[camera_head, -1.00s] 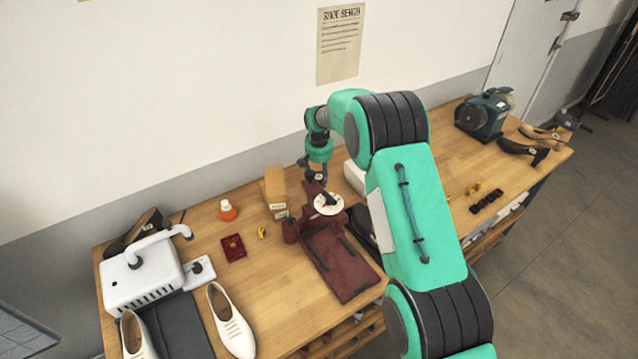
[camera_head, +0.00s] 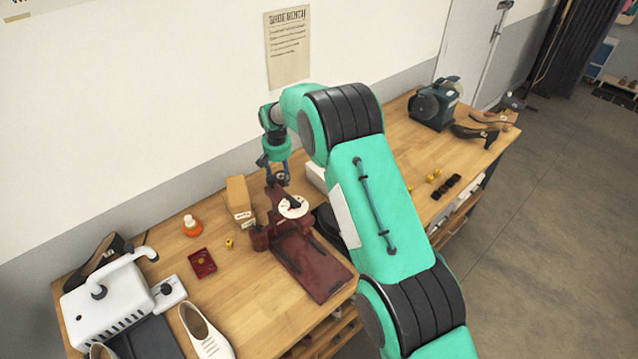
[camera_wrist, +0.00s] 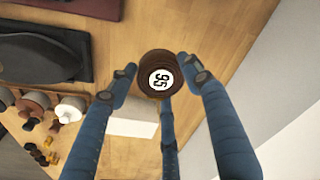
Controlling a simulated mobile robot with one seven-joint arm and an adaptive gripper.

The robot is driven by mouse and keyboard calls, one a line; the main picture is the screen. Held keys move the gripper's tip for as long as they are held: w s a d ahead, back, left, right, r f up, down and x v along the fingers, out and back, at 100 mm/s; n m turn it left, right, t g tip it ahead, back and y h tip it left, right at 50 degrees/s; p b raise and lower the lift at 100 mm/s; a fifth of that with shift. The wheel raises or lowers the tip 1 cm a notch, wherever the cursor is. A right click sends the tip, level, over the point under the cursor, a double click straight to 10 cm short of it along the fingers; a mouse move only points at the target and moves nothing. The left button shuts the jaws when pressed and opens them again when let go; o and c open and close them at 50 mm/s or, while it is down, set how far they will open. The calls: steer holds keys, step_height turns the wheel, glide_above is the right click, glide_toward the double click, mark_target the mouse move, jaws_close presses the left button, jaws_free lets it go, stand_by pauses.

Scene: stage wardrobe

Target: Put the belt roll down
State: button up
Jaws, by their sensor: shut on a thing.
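The belt roll (camera_wrist: 160,77) is a dark brown, round coil with a white label reading 95 on its face. In the wrist view it sits between the fingertips of my gripper (camera_wrist: 159,71), which is shut on it. The wooden bench top (camera_wrist: 200,28) lies beyond it; I cannot tell whether the roll touches it. In the head view my gripper (camera_head: 276,173) points down over the back of the bench (camera_head: 235,291), behind a dark red press. The roll is too small to make out clearly there.
The dark red press (camera_head: 313,268) with a white disc (camera_head: 293,207) stands close in front of my gripper. A cardboard box (camera_head: 238,196) is to its left, and a white box (camera_head: 314,176) to its right. An orange bottle (camera_head: 190,226) stands further left.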

mark_target(281, 176)
steer(key=shift+r, duration=0.1)
steer(key=shift+r, duration=0.5)
step_height(281, 176, up, 4)
steer(key=shift+r, duration=0.1)
steer(key=s+d+m+b, duration=0.1)
steer(key=s+d, duration=0.2)
steer(key=d, duration=0.8)
steer(key=s+d+r+m+b, duration=0.1)
steer(key=s+d, duration=0.3)
steer(key=d, duration=0.8)
steer(key=s+d+m+b, duration=0.1)
steer(key=s+d, duration=0.2)
steer(key=d, duration=0.8)
steer(key=s+d+f+m+b, duration=0.1)
steer(key=s+d+b, duration=0.1)
steer(key=s+d, duration=1.2)
step_height(281, 176, down, 10)
steer(key=shift+a, duration=0.3)
steer(key=shift+w, duration=0.15)
